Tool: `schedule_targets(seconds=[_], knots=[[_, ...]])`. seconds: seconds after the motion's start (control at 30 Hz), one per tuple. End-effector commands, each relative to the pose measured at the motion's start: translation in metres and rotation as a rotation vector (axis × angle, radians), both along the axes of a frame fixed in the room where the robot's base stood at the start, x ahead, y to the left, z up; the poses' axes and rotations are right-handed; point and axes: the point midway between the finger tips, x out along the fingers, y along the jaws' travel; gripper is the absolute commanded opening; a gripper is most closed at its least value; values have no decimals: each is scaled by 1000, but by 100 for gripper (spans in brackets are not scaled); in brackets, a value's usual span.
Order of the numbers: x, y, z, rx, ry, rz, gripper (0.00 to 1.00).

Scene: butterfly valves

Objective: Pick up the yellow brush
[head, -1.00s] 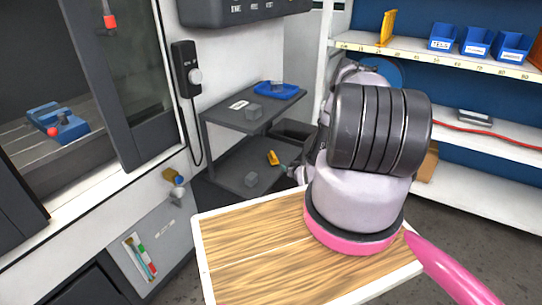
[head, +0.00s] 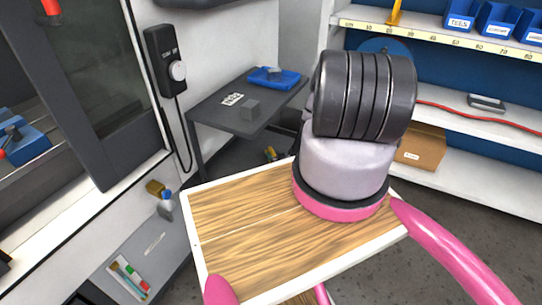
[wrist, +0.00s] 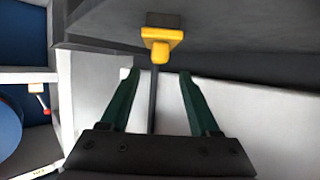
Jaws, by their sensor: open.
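The yellow brush (wrist: 161,40) shows in the wrist view at the top centre, with a dark block on its far end. It is just beyond my gripper (wrist: 159,75), whose two dark green fingers are apart. The brush lies roughly in line with the gap, and I see no contact. In the head view a small part of the yellow brush (head: 270,154) shows low behind my wooden-topped base. My arm hides the gripper there.
A dark side table (head: 225,113) holds a grey block (head: 250,109) and a blue tray (head: 273,78). A machine with a glass door (head: 100,90) stands left. White shelves (head: 455,110) with blue bins (head: 497,19) stand right.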

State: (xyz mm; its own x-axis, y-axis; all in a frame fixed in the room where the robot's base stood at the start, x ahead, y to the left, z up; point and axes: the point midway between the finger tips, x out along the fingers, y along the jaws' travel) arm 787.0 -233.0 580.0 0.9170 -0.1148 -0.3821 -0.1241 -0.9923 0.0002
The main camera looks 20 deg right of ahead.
Motion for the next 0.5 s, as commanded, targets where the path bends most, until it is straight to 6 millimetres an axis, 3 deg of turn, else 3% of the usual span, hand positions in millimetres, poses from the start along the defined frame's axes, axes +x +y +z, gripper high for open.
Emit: schedule_targets(seconds=[0.5], knots=[[52,-8,-27,-1,0,0,62]])
